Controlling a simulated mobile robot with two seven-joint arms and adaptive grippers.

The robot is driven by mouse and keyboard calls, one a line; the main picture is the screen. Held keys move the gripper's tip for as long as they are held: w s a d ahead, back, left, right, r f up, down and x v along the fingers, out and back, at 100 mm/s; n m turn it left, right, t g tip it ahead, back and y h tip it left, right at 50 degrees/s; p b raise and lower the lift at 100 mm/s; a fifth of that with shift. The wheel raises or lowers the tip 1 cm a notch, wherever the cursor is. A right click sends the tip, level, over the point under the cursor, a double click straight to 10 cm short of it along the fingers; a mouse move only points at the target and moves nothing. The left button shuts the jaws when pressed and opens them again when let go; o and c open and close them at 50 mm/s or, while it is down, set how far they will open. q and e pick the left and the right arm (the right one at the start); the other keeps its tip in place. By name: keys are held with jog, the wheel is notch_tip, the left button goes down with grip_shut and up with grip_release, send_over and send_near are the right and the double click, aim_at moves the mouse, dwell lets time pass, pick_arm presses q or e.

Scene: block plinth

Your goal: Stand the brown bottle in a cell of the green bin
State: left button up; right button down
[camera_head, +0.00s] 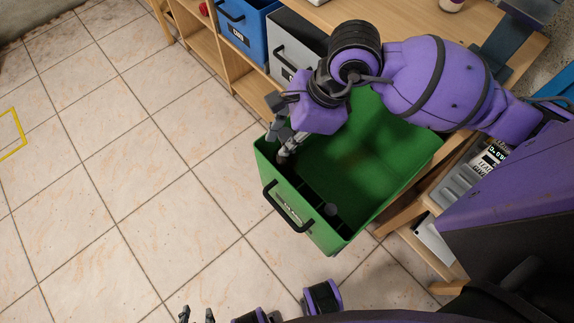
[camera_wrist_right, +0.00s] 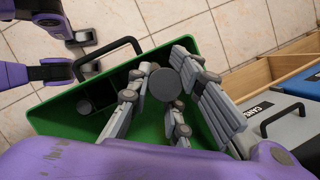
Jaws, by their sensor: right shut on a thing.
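The green bin (camera_head: 285,212) stands open, with a row of cells along its handle side; it also shows in the wrist view (camera_wrist_right: 208,40). My right gripper (camera_head: 284,150) is over the bin's left corner, by the end of the row, with fingers reaching down inside the rim. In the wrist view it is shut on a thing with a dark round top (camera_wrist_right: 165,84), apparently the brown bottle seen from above. Its body is hidden, so I cannot tell whether it touches the cell floor. My left gripper (camera_head: 197,315) is open and empty at the bottom edge.
A round grey top (camera_head: 331,209) shows in another cell, farther right along the row. A blue bin (camera_head: 243,22) and a grey bin (camera_head: 290,48) stand in the wooden shelf (camera_head: 205,48) behind.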

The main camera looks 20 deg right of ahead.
aim_at(287, 158)
notch_tip(287, 158, down, 8)
jog(key=shift+f, duration=0.1)
jog(key=shift+f+b, duration=0.3)
jog(key=shift+f, duration=2.45)
jog(key=c, duration=1.8)
grip_release()
jog(key=shift+c, duration=0.2)
jog(key=shift+d+r, duration=0.1)
jog(key=shift+r, duration=0.3)
jog(key=v, duration=1.1)
jog(key=shift+r+p, duration=0.2)
jog(key=shift+p, duration=0.1)
